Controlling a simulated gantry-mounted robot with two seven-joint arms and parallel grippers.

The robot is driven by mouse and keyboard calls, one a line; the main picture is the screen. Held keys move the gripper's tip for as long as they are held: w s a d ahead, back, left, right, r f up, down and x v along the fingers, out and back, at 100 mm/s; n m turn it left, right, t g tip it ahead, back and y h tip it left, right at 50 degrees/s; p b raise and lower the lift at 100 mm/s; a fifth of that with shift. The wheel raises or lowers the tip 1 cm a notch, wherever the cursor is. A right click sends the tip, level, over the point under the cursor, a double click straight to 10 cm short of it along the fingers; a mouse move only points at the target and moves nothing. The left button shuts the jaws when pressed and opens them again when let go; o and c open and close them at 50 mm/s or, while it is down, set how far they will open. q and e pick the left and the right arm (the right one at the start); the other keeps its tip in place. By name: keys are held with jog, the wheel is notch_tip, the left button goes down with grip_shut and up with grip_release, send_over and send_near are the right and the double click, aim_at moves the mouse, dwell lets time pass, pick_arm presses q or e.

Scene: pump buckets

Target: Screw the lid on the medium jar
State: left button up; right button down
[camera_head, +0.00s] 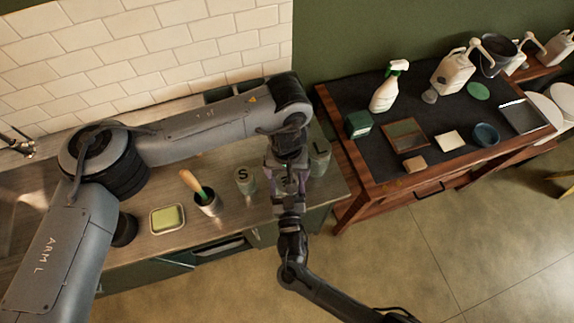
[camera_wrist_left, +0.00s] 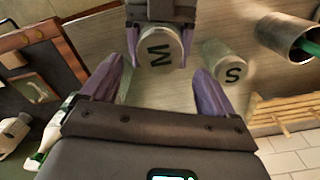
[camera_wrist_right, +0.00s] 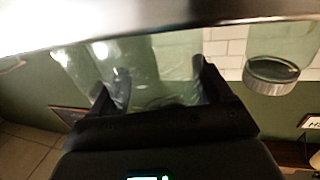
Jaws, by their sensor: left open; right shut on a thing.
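The medium jar's round, pale lid marked M (camera_wrist_left: 160,53) shows in the left wrist view, between my right gripper's purple fingers. My right gripper (camera_head: 290,203) is shut on the medium jar, whose clear green glass (camera_wrist_right: 160,75) lies between its dark fingers in the right wrist view. I cannot tell whether the lid is seated on the jar. My left gripper (camera_head: 285,180) points down from above. Its purple fingers (camera_wrist_left: 160,95) are open, apart and empty, in line with the M lid. In the head view both grippers hide the medium jar.
The S jar (camera_head: 245,180) stands left of the grippers and the L jar (camera_head: 319,158) right, both close. A brush cup (camera_head: 208,203) and a sponge tray (camera_head: 168,218) are farther left on the counter. A dark table (camera_head: 345,105) with a spray bottle (camera_head: 386,92) stands right.

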aim_at(287, 179)
pick_arm(q)
jog(key=shift+f, duration=2.45)
jog(key=shift+c, duration=0.4)
jog(key=c, duration=1)
jog(key=m, duration=0.6)
jog(key=o, duration=1.1)
jog(key=shift+o, duration=0.2)
jog(key=shift+r, duration=0.1)
